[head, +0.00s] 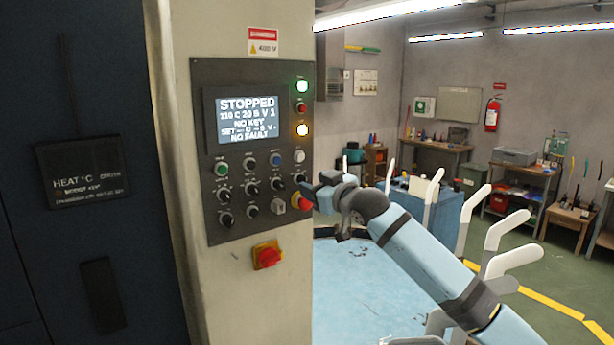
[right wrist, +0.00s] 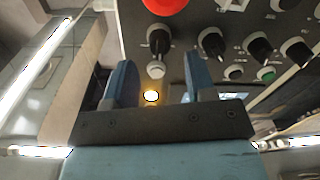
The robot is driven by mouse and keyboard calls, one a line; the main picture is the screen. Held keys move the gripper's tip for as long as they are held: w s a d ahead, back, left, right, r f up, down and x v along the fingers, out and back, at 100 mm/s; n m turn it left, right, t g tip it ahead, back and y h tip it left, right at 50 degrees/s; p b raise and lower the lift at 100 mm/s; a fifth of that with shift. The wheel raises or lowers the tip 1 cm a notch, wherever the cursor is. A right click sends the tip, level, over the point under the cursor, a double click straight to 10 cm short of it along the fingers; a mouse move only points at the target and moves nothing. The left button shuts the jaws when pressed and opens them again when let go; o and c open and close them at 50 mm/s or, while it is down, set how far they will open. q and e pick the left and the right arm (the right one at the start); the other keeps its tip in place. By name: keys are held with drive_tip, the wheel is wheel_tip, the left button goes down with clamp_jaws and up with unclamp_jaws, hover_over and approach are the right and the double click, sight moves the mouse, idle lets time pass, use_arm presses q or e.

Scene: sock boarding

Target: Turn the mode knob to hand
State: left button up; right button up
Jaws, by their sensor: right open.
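The control panel (head: 240,120) carries several black knobs in rows under its screen. The knob labels are too small to read, so I cannot tell which one is the mode knob. My right gripper (head: 311,187) is at the panel's right edge, close to the rightmost black knob (head: 298,178). In the right wrist view my right gripper (right wrist: 160,82) is open and empty. Its fingers lie either side of a white button (right wrist: 155,70), with a black knob (right wrist: 158,40) just beyond the tips. I see no contact. My left gripper is not in view.
A red mushroom button (head: 303,201) sits just below the gripper. A red rotary switch (head: 267,255) is lower on the cabinet. A lit amber lamp (head: 302,130) is above. Benches stand behind right.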

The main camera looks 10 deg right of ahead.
sight(307, 181)
drive_tip(key=shift+p+x, duration=0.3)
drive_tip(key=shift+x, duration=1.45)
drive_tip(key=c, duration=0.9)
drive_tip(key=shift+c, duration=0.2)
